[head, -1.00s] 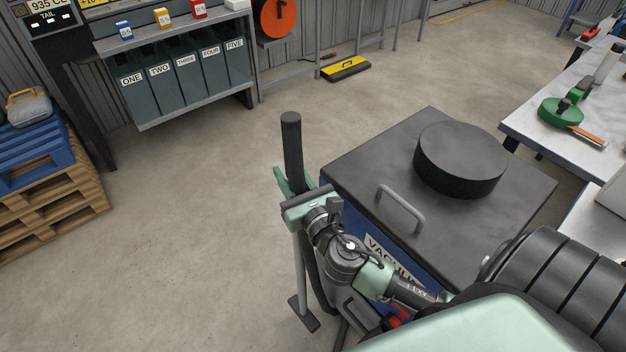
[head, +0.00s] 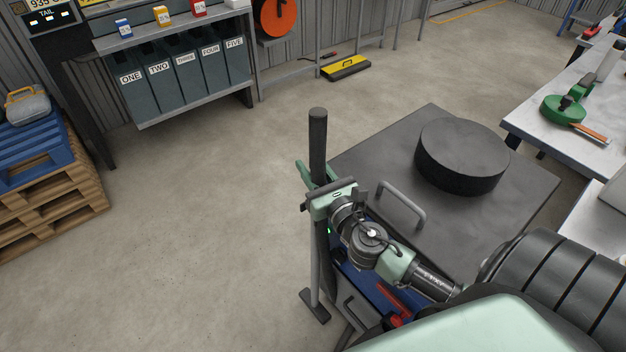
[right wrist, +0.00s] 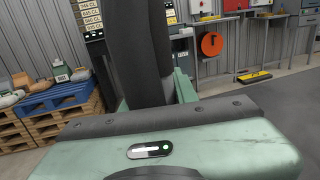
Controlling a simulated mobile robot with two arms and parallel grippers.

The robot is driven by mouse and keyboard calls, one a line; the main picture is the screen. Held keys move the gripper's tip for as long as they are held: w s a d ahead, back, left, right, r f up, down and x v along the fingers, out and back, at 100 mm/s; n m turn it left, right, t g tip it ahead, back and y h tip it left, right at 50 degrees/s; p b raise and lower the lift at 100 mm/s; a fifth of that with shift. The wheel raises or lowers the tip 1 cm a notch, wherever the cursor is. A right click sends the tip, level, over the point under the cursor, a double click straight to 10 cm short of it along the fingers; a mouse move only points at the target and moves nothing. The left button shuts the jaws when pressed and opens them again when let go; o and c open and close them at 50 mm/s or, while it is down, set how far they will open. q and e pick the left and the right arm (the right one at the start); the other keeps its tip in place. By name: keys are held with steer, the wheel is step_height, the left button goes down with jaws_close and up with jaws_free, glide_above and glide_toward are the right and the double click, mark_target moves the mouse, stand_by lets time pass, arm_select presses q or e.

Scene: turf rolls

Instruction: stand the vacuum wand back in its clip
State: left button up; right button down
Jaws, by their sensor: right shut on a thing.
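The vacuum wand (head: 318,138) is a dark upright tube with a grey lower pipe and a flat dark foot (head: 315,307) near the floor. My right gripper (head: 318,184) is shut around its upper part; the wand also shows between the green fingers in the right wrist view (right wrist: 143,50). The wand stands about upright beside the left corner of the vacuum (head: 540,190), a blue box with a dark lid. A small green light (head: 329,231) shows beside the wand. The clip cannot be made out behind my gripper and arm. My left gripper is out of view.
A grey handle (head: 402,204) and a round black drum (head: 462,157) rise from the vacuum's lid. A workbench (head: 560,85) with a green tool (head: 563,108) stands at right. Pallets (head: 50,205) and a bin shelf (head: 190,108) stand left. The floor between is clear.

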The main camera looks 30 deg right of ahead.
step_height(320, 180, down, 3)
steer(key=shift+f+b, duration=0.15)
steer(key=shift+b, duration=0.55)
steer(key=shift+d+f, duration=0.25)
steer(key=shift+f, duration=0.1)
steer(key=shift+f, duration=0.15)
steer(key=c, duration=1.4)
jaws_free()
steer(key=shift+o, duration=0.2)
